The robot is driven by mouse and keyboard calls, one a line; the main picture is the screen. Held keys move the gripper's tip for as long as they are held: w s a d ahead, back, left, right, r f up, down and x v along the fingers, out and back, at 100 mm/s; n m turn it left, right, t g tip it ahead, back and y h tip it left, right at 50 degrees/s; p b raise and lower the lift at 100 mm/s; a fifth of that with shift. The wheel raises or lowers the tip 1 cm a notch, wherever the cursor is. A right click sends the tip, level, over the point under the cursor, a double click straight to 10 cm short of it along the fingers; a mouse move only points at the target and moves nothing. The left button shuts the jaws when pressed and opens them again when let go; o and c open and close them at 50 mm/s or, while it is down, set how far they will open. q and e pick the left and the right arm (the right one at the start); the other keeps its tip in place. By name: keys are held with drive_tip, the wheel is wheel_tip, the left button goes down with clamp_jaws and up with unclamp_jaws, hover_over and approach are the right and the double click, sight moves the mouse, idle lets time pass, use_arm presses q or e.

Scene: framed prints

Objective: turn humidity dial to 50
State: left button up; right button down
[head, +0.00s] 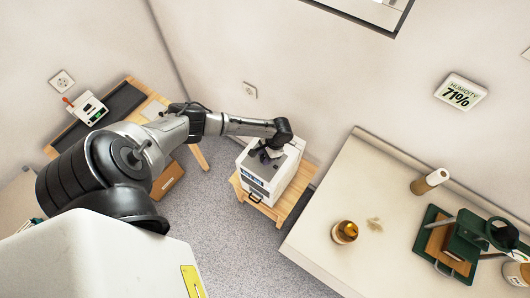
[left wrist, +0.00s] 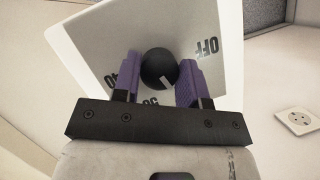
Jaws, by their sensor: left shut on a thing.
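A white box-shaped humidifier (head: 270,172) stands on a small wooden stool. My left gripper (head: 264,155) is over its top face. In the left wrist view, the purple fingers of my left gripper (left wrist: 160,82) are shut on the round black humidity dial (left wrist: 157,66), one on each side. The dial's white pointer mark sits at its lower right. Printed labels around it include OFF at right, 40 at left and what looks like 50 below, partly hidden. A wall display (head: 461,92) reads HUMIDITY 71%. My right gripper is out of view.
A long pale counter (head: 330,215) at right holds a jar (head: 345,232), a paper roll (head: 428,181) and a green press (head: 455,245). A wooden table (head: 195,153) at left holds a small white device (head: 88,107). Grey floor lies between them.

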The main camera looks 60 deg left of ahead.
use_arm(q)
drive_tip(key=m+y+p, duration=0.1)
drive_tip(key=m, duration=0.1)
drive_tip(key=m+p, duration=0.1)
drive_tip(key=m, duration=0.1)
drive_tip(key=shift+d+r+m+y, duration=0.1)
drive_tip(key=shift+r+m+y, duration=0.05)
drive_tip(key=shift+m+y, duration=0.2)
drive_tip(key=m+t+y+p, duration=0.1)
drive_tip(key=m, duration=0.2)
drive_tip(key=shift+p, duration=0.35)
drive_tip(key=shift+m, duration=0.55)
drive_tip(key=shift+y+p, duration=0.25)
drive_tip(key=shift+p, duration=0.05)
drive_tip(key=shift+f+t, duration=0.2)
drive_tip(key=shift+t, duration=0.1)
drive_tip(key=o, duration=0.9)
